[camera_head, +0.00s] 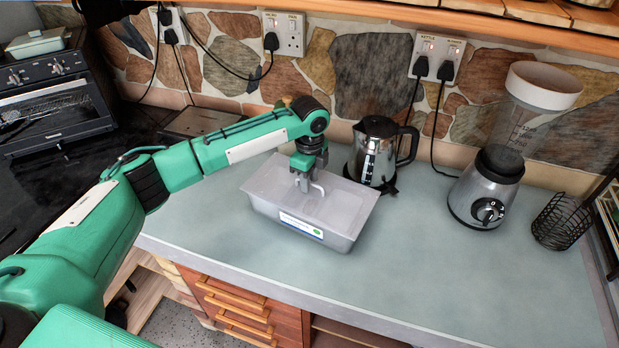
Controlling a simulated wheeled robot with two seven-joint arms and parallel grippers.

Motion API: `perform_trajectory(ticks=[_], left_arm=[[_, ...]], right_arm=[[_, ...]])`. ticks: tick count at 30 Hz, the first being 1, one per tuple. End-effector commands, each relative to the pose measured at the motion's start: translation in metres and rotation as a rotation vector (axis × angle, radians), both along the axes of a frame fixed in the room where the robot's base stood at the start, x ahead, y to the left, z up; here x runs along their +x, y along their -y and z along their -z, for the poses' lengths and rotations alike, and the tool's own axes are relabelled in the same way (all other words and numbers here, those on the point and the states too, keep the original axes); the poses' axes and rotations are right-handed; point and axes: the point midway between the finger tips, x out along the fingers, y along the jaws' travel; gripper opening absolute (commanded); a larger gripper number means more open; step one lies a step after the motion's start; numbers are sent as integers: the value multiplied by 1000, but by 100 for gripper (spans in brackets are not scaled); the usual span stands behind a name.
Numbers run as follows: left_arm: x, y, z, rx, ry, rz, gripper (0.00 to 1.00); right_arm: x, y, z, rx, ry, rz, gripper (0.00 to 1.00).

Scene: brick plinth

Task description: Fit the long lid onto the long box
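The long box (342,243) is a pale grey tub with a white, blue and green label on its front, standing on the counter left of the middle. A grey, flat surface that looks like the long lid (335,208) covers its top, lying on or very close to the rim; I cannot tell if it is fully seated. My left gripper (304,184) points down over the middle of the lid, at a small pale handle (317,192). The fingers are at the handle, but whether they are closed on it is too small to tell. My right gripper is out of view.
A kettle (374,150) stands just behind the box to the right. A blender (487,187) and a black wire basket (562,221) are farther right. A toaster oven (55,100) is at the far left. The counter (420,270) in front and right is clear.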

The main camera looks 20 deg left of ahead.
Motion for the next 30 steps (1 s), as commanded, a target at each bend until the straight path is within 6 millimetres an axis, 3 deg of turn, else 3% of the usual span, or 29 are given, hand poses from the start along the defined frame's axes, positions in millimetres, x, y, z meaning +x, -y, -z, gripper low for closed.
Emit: perform_trajectory(ticks=[9, 14, 24, 30], left_arm=[[0, 0, -1, 0, 0, 0, 34], [1, 0, -15, 0, 2, -1, 34], [1, 1, -90, -1, 4, 1, 34], [0, 1, -124, 0, 2, 0, 34]], right_arm=[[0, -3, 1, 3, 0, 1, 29], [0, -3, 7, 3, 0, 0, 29], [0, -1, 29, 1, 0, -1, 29], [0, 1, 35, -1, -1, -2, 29]])
